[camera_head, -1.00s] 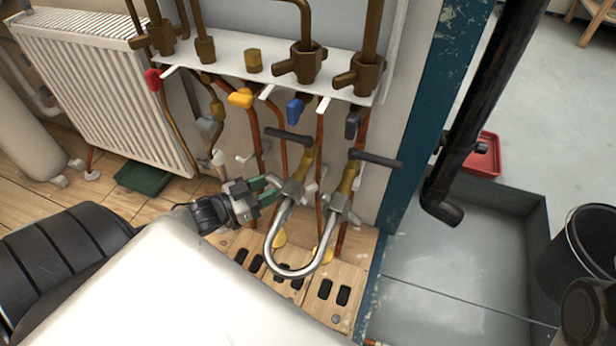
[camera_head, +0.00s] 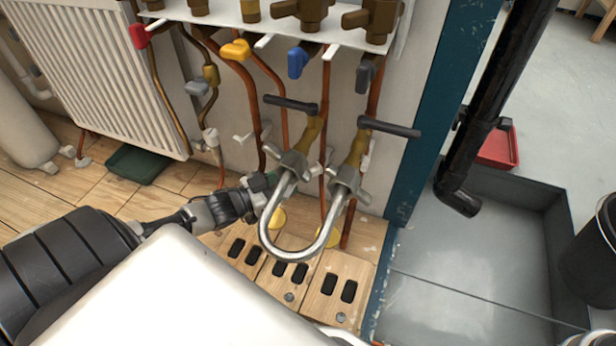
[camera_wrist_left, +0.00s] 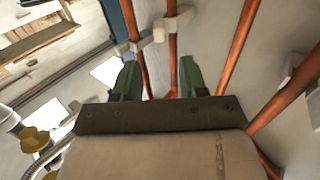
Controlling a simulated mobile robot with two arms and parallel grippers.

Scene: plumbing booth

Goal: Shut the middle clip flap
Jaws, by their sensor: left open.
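Copper pipes run down the wall, held by white clips. In the head view a left clip (camera_head: 243,137) has a part sticking out to the side; a clip (camera_head: 328,155) on the middle pipe is partly hidden by the brass valves. My left gripper (camera_head: 264,182) is low by the pipes, its tips partly hidden behind the metal U-shaped hose. In the left wrist view the open, empty green fingers (camera_wrist_left: 158,80) point at the pipes. A clip (camera_wrist_left: 178,22) lies ahead of them, beside another clip (camera_wrist_left: 135,45). I cannot tell how far its flap is open.
The U-shaped hose (camera_head: 295,252) and its valves with black handles (camera_head: 290,104) stand close in front of the pipes. Coloured taps, such as a yellow one (camera_head: 235,49), hang above. A radiator (camera_head: 95,70) is at the left and a grey tray (camera_head: 470,260) at the right.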

